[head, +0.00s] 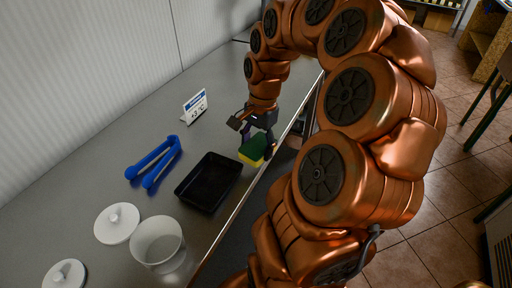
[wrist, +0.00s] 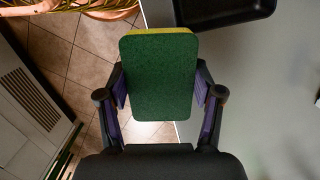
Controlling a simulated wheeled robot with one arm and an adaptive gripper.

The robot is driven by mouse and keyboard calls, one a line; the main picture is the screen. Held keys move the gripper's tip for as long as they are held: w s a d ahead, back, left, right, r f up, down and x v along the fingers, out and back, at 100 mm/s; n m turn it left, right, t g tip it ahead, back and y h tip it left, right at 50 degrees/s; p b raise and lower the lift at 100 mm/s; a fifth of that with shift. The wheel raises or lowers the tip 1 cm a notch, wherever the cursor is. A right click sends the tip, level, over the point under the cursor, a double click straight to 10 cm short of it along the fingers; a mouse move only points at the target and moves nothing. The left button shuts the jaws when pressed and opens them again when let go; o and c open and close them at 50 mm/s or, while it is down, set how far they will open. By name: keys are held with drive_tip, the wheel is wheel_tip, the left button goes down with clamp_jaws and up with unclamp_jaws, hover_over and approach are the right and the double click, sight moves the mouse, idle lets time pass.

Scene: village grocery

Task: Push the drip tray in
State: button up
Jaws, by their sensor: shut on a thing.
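The black, shallow, rectangular drip tray (head: 208,183) lies on the grey counter close to its front edge. Part of it shows at the top right of the wrist view (wrist: 225,10). My gripper (head: 257,142) is just beyond the tray's far end, at the counter's front edge. It is shut on a sponge (head: 253,149) with a green face and a yellow side. In the wrist view the sponge (wrist: 160,78) sits between both fingers, partly past the counter edge. The sponge and the tray look apart in the wrist view.
Blue tongs (head: 155,162), a white pot (head: 158,243) and two white lids (head: 116,223) (head: 65,275) are on the counter (head: 95,175). A small price sign (head: 194,106) stands near the wall. Tiled floor (wrist: 65,50) lies below the front edge.

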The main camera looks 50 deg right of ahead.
drive_tip(key=shift+s+d+f+m+b, duration=0.15)
drive_tip(key=shift+s+f+m+b, duration=0.25)
drive_tip(key=shift+s, duration=0.3)
drive_tip(key=shift+s+d+f+m+b, duration=0.15)
drive_tip(key=shift+s+f+m, duration=0.1)
drive_tip(key=shift+s+m, duration=0.35)
drive_tip(key=w+d+p, duration=0.1)
drive_tip(key=w+d, duration=0.2)
drive_tip(key=w, duration=0.1)
drive_tip(key=w+d+f+p, duration=0.1)
drive_tip(key=w+d, duration=0.2)
drive_tip(key=w+d+p, duration=0.1)
drive_tip(key=w+d, duration=0.1)
drive_tip(key=w, duration=0.2)
drive_tip(key=shift+w+d+f+p, duration=0.15)
drive_tip(key=shift+w+d+p, duration=0.15)
drive_tip(key=shift+d+p, duration=0.1)
drive_tip(key=shift+w, duration=0.1)
drive_tip(key=shift+w+d, duration=0.45)
drive_tip(key=shift+f+p, duration=0.55)
drive_tip(key=shift+f, duration=1.1)
drive_tip(key=shift+f, duration=0.1)
